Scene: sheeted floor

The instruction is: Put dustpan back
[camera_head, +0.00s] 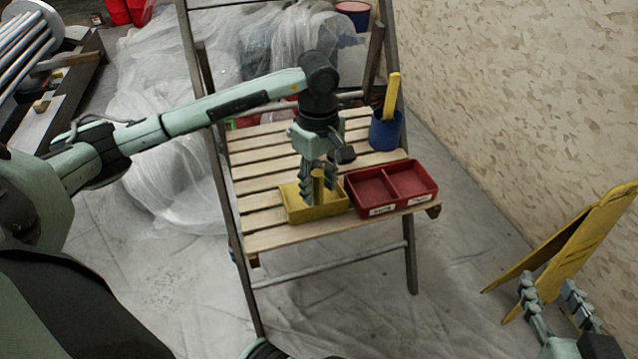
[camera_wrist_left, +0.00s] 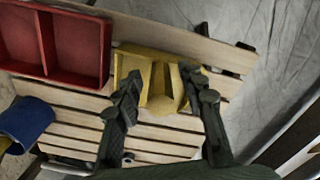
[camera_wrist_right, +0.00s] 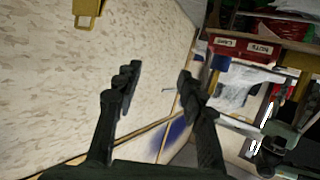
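A yellow, shallow, box-like piece (camera_head: 298,211), which looks like the dustpan, lies on the slatted wooden chair seat (camera_head: 262,221). A round-ended, stick-like handle (camera_head: 318,186) stands up from it. My left gripper (camera_head: 318,192) points down over it, with its fingers on either side of the handle. In the left wrist view the yellow piece (camera_wrist_left: 142,62) and the handle end show between the fingers (camera_wrist_left: 163,78), with a gap visible at the left finger. My right gripper (camera_head: 552,287) is at the lower right, open and empty, also in the right wrist view (camera_wrist_right: 158,75).
A red two-compartment tray (camera_head: 378,211) sits right beside the yellow piece. A blue cup (camera_head: 385,135) holding a yellow stick (camera_head: 392,95) stands behind it. A yellow folding sign (camera_head: 570,250) stands by the right wall. Plastic sheeting (camera_head: 150,120) lies behind.

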